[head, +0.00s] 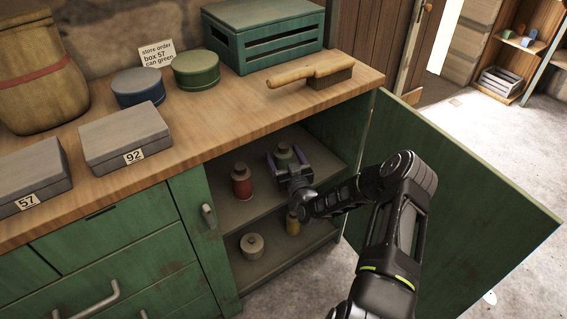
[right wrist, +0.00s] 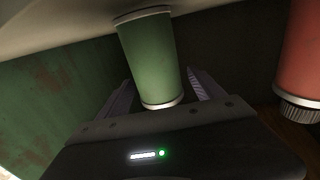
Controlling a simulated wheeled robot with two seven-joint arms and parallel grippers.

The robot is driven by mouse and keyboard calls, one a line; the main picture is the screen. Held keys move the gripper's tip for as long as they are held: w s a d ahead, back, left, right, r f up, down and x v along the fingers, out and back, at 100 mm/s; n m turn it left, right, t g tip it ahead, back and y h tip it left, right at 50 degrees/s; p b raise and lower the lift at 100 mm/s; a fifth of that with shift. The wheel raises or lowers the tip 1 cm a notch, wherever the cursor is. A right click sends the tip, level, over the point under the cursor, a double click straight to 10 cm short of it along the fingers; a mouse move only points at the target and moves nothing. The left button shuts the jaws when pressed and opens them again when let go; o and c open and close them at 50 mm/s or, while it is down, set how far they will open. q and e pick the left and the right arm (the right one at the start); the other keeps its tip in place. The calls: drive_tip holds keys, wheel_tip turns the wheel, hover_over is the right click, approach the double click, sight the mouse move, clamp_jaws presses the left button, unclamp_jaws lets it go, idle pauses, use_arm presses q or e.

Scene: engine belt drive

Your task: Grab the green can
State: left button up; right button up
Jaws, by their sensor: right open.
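The green can (head: 284,150) stands on the upper shelf inside the open cabinet, partly hidden by my right gripper (head: 286,160). In the right wrist view the green can (right wrist: 150,55) is between the two fingers of my right gripper (right wrist: 160,77). The fingers are open, one on each side of the can. I cannot tell whether either touches it. My left gripper is not in view. A note (head: 157,54) on the counter reads "store order box 57 can green".
A red can (head: 241,184) stands left of the green can, and also shows in the right wrist view (right wrist: 302,50). A yellow bottle (head: 293,222) and a pale roll (head: 252,246) are on the lower shelf. The open door (head: 460,190) is on the right. Grey boxes and a brush crowd the counter.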

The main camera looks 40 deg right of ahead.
idle(0.3)
clamp_jaws()
idle(0.7)
drive_tip(key=shift+r, duration=0.1)
